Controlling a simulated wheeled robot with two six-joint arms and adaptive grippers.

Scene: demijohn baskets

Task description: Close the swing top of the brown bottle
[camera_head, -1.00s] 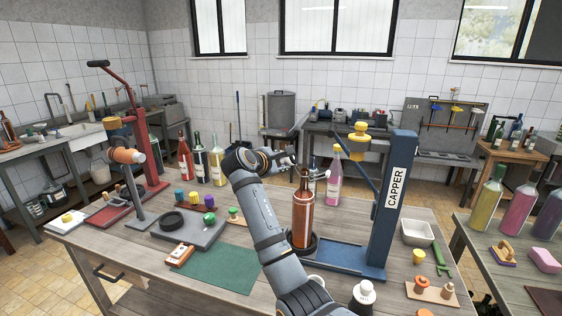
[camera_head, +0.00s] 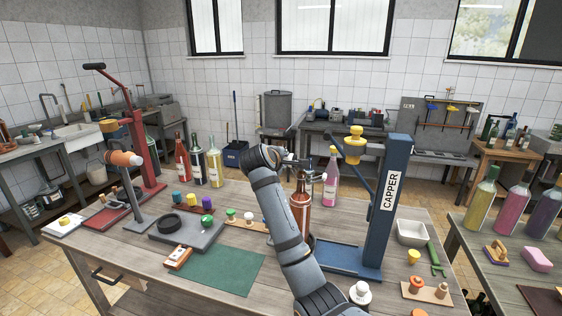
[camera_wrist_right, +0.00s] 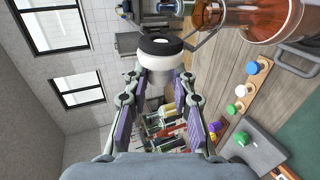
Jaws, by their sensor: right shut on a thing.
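The brown bottle (camera_head: 302,207) stands upright on the bench, partly behind my right arm, in the head view. Its glass body also shows at the upper right of the right wrist view (camera_wrist_right: 258,22). My right gripper (camera_head: 302,166) is at the height of the bottle's mouth. In the right wrist view its fingertips (camera_wrist_right: 159,74) are shut on the white swing-top stopper (camera_wrist_right: 158,60), which has a dark ring on its far end. A thin wire runs from beside the stopper towards the bottle's neck. The stopper is apart from the mouth. My left gripper is not in view.
The blue capper (camera_head: 393,205) stands close to the right of the bottle. A pink bottle (camera_head: 332,180) is behind it. A green mat (camera_head: 215,270) lies at front left, near a grey plate (camera_head: 186,236).

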